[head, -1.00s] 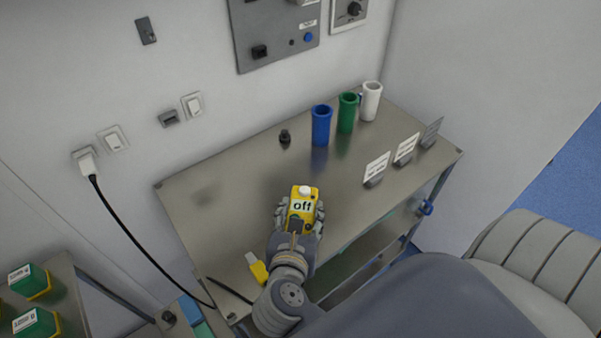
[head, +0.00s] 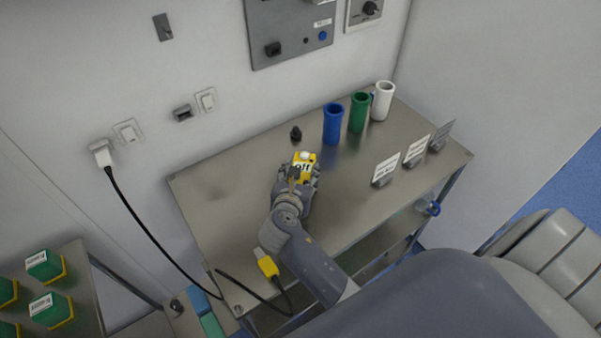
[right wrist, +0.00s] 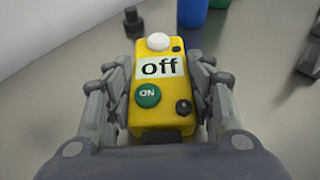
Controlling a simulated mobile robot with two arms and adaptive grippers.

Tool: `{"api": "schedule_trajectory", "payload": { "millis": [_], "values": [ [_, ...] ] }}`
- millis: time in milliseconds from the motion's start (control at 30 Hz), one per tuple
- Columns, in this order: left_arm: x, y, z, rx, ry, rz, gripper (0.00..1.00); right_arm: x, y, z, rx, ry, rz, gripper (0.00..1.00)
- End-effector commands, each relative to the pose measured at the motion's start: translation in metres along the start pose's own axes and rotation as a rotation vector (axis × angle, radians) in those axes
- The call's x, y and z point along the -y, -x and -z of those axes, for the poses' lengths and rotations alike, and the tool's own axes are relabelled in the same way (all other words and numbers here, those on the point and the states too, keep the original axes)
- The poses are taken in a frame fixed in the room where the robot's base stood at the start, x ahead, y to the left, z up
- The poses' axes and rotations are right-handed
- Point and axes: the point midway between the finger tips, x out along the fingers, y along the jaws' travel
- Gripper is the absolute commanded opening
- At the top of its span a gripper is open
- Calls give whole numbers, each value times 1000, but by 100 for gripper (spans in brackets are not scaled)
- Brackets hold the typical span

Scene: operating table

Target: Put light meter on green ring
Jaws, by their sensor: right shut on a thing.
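The light meter is a yellow box (head: 307,160) with a white dome, a white "off" label and a green ON button; it also shows in the right wrist view (right wrist: 160,66). My right gripper (head: 300,176) is shut on its two sides, with fingers on its left and right in the right wrist view (right wrist: 158,95). The meter is over the metal table, in front of the small black knob; I cannot tell if it touches the tabletop. A green ring-shaped open cylinder (head: 358,113) stands at the back, between a blue cylinder (head: 333,124) and a white one (head: 382,101). My left gripper is not in view.
A small black knob (head: 296,133) stands beyond the meter on the metal table (head: 225,190). Several label stands (head: 385,171) line the right side. A yellow plug (head: 267,263) with a black cable lies near the front edge. Green boxes (head: 50,308) stand at lower left.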

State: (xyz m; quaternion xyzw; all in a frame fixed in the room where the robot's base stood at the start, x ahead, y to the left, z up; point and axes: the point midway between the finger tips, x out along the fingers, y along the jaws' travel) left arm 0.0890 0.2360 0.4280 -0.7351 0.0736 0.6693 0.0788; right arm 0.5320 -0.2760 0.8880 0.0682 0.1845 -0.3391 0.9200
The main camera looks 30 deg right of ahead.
Motion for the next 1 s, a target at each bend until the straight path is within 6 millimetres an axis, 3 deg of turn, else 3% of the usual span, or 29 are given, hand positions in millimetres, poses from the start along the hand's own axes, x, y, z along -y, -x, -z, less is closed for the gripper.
{"api": "schedule_trajectory", "payload": {
  "millis": [367, 400, 467, 867, 1000],
  "values": [
    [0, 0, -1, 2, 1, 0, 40, 0, -1, 3, 2, -1, 0, 15],
    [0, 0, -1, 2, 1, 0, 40, 0, -1, 4, 1, -1, 0, 59],
    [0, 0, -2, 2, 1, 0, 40, 0, -1, 4, 1, -1, 0, 70],
    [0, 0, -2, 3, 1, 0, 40, 0, 0, 0, 1, -2, -1, 70],
    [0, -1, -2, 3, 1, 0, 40, -1, 19, 2, 0, -2, -4, 70]
  ]
}}
